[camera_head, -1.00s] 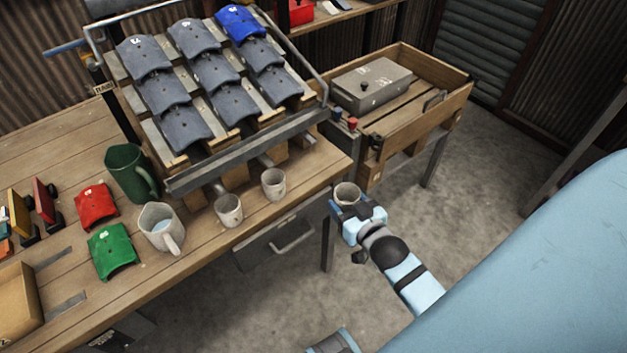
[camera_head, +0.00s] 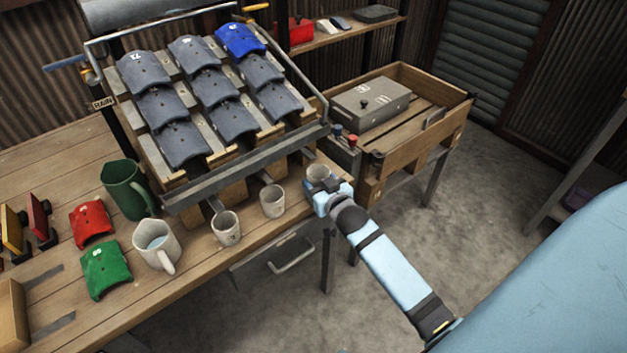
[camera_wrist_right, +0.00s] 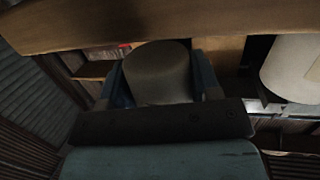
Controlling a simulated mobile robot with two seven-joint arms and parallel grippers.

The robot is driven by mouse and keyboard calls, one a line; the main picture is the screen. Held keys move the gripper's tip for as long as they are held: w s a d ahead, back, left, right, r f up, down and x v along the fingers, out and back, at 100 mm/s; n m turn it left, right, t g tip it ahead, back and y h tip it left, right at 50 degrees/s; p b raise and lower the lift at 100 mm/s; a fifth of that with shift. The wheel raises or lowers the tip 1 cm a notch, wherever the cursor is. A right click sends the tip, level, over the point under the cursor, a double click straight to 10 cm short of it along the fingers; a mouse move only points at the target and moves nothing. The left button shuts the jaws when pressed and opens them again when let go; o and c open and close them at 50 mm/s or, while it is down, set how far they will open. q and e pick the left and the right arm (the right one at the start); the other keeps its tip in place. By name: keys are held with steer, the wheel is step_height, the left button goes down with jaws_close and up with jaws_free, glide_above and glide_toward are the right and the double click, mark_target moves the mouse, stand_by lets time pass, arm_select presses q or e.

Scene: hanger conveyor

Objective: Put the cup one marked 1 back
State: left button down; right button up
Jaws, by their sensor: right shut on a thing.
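My right gripper (camera_head: 325,196) is shut on a small pale cup (camera_head: 319,173) at the right end of the workbench. In the right wrist view the cup (camera_wrist_right: 158,72) sits between the two fingers. Its number is not readable. Two similar small cups stand to the left near the bench's front edge, one (camera_head: 273,201) below the rack's right part and one (camera_head: 226,228) further left. Part of a pale cup (camera_wrist_right: 293,68) also shows at the right of the right wrist view. My left gripper is not in view.
A sloped rack (camera_head: 250,158) of grey tiles and one blue tile (camera_head: 240,39) stands behind the cups. A white mug (camera_head: 156,246), a green jug (camera_head: 127,190), a red tile (camera_head: 92,223) and a green tile (camera_head: 106,270) are on the left. A wooden crate table (camera_head: 440,127) stands right.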

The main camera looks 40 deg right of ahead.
mark_target(314, 177)
steer(key=x, duration=0.3)
steer(key=shift+w+r, duration=0.1)
steer(key=shift+f+b, duration=0.3)
steer(key=shift+f, duration=0.35)
steer(key=shift+f, duration=0.15)
steer(key=o, duration=0.9)
steer(key=shift+o, duration=0.2)
